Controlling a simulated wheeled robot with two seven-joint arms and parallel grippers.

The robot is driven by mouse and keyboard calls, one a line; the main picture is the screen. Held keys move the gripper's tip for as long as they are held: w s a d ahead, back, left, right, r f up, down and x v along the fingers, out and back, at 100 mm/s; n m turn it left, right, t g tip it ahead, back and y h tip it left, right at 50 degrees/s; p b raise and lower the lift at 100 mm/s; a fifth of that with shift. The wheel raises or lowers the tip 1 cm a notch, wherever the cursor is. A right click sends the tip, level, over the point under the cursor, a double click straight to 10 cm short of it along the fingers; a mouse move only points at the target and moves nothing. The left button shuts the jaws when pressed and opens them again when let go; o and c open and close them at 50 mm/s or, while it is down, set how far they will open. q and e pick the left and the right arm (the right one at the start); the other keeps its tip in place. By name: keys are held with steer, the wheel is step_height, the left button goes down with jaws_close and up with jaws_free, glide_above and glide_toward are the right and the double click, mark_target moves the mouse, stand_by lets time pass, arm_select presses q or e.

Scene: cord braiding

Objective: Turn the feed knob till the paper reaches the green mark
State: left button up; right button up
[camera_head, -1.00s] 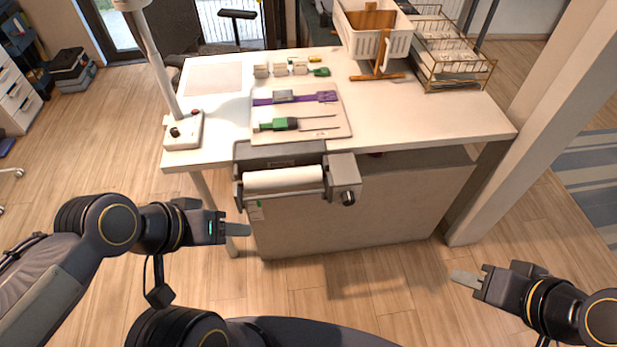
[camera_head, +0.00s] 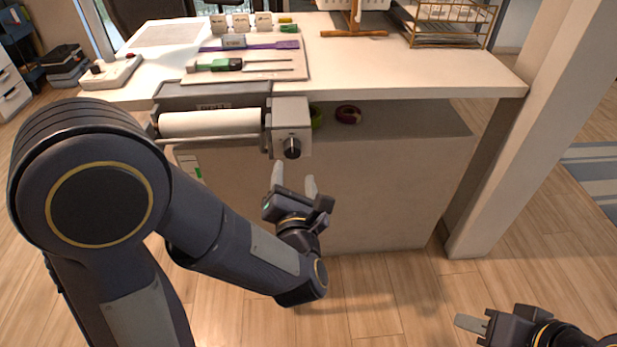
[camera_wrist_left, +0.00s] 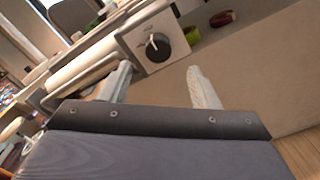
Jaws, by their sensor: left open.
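The black feed knob (camera_head: 292,148) sits on the front of a grey box at the right end of the paper feeder. It also shows in the left wrist view (camera_wrist_left: 157,46), ahead of the fingers. The white paper roll (camera_head: 210,123) lies in the feeder at the table's front edge. A green mark (camera_head: 198,173) on a white label shows below the roll, partly beside my arm. My left gripper (camera_head: 294,182) is open and empty, just below the knob and apart from it. My right gripper (camera_head: 472,324) is low at the right, far from the feeder; its finger gap is unclear.
The white table (camera_head: 400,75) carries a board with tools (camera_head: 250,72), a wire rack (camera_head: 447,25) and a switch box (camera_head: 112,72). A green roll and a dark red ring (camera_head: 348,114) lie on the shelf below. A pillar (camera_head: 530,130) stands at the right.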

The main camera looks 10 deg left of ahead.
mark_target(293, 154)
arm_select(q)
steer(key=x, duration=0.7)
steer(key=shift+w+a+r, duration=0.1)
steer(key=shift+w+a, duration=0.1)
steer(key=shift+w, duration=0.1)
steer(key=c, duration=1)
